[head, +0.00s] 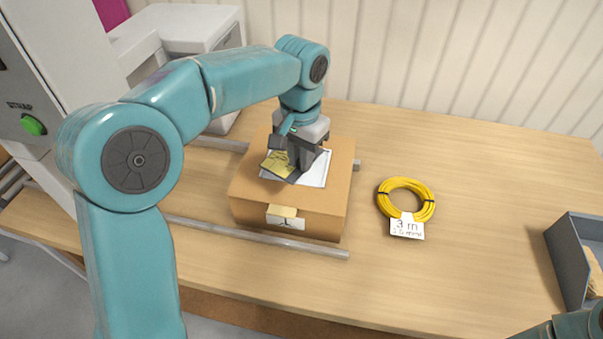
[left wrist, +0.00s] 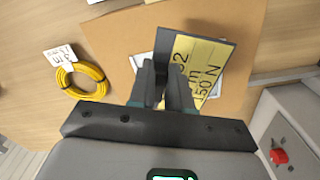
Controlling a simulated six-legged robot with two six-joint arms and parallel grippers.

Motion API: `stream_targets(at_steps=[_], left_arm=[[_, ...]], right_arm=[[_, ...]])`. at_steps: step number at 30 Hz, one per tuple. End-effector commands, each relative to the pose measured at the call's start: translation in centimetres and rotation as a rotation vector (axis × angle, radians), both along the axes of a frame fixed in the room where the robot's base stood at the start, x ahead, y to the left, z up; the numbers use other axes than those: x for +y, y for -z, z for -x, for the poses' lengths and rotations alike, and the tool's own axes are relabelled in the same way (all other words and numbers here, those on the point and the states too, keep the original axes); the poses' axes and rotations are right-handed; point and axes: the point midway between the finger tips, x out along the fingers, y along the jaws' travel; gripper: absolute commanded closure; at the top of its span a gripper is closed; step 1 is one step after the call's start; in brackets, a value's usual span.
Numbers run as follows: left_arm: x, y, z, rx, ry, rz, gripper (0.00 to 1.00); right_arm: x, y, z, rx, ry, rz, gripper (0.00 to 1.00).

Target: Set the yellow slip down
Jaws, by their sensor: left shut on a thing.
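The yellow slip (head: 275,164) has dark printing and lies against a dark flat plate. In the left wrist view the slip (left wrist: 204,62) shows tilted, with part of it hidden behind the fingers. My left gripper (head: 295,163) is shut on the slip, over the top of a cardboard box (head: 248,197). A white sheet (head: 318,170) lies on the box top under the gripper, partly covered. I cannot tell whether the slip touches the sheet. The fingers also show in the left wrist view (left wrist: 168,72). My right gripper is out of view.
The box sits across two metal rails (head: 250,238). A yellow cable coil (head: 383,204) with a white tag (head: 407,227) lies to its right. A grey bin (head: 565,262) stands at the right edge. A machine with a green button (head: 33,125) stands left. Table between coil and bin is clear.

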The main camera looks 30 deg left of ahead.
Motion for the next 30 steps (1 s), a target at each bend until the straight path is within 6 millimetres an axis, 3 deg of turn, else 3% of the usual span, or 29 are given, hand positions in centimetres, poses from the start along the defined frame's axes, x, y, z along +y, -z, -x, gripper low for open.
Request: stream_targets(at_steps=[10, 23, 24, 26, 30], left_arm=[[0.0, 4.6, -0.2, 0.003, 0.001, -0.001, 1.00], [0.0, 5.4, -0.3, 0.000, 0.001, -0.001, 1.00], [0.0, 5.4, -0.3, 0.000, 0.000, -0.001, 0.75], [0.0, 5.3, -0.3, 0.000, 0.001, -0.001, 0.56], [0.0, 5.3, -0.3, 0.000, 0.001, -0.001, 0.56]], right_arm=[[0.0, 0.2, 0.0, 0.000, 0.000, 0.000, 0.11], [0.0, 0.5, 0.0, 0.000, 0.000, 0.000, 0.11], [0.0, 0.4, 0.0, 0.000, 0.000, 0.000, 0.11], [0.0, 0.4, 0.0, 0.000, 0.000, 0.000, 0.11], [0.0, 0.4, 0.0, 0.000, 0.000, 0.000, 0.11]])
